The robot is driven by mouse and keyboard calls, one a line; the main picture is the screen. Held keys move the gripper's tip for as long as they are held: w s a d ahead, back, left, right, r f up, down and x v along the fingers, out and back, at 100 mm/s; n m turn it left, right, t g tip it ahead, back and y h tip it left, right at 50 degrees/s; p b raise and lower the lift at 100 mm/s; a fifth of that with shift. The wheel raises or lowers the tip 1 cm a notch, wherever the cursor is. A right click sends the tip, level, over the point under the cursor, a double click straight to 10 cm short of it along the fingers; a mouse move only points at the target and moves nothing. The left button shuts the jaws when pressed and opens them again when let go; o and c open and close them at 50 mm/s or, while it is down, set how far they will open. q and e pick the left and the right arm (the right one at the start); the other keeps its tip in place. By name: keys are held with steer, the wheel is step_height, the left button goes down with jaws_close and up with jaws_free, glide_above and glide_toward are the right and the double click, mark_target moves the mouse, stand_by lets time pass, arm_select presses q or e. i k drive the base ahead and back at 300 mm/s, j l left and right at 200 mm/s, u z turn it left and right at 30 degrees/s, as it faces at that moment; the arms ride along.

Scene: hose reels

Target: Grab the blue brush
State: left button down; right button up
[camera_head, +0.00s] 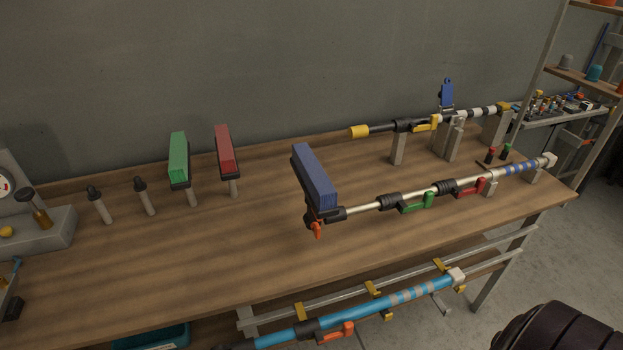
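The blue brush (316,178) has a long block of blue bristles and a dark backing. It is joined at its near end to a silvery pole (363,209) that runs right across the wooden table (250,245). An orange clip (317,231) hangs at that joint. The pole carries black collars, a green lever (416,204), a red lever (470,188) and blue bands near its right end. Neither of my grippers shows in the head view.
A green brush (180,160) and a red brush (225,150) stand on short posts to the left. A yellow-tipped pole (393,127) rests on blocks behind. A light-blue pole (400,300) lies along a lower rail in front. The table's middle left is clear.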

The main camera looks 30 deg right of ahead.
mark_target(319, 192)
steer(key=i+j+z, duration=0.1)
steer(key=z, duration=0.25)
steer(key=j+z, duration=0.4)
steer(key=i+j+z, duration=0.1)
steer(key=z, duration=0.25)
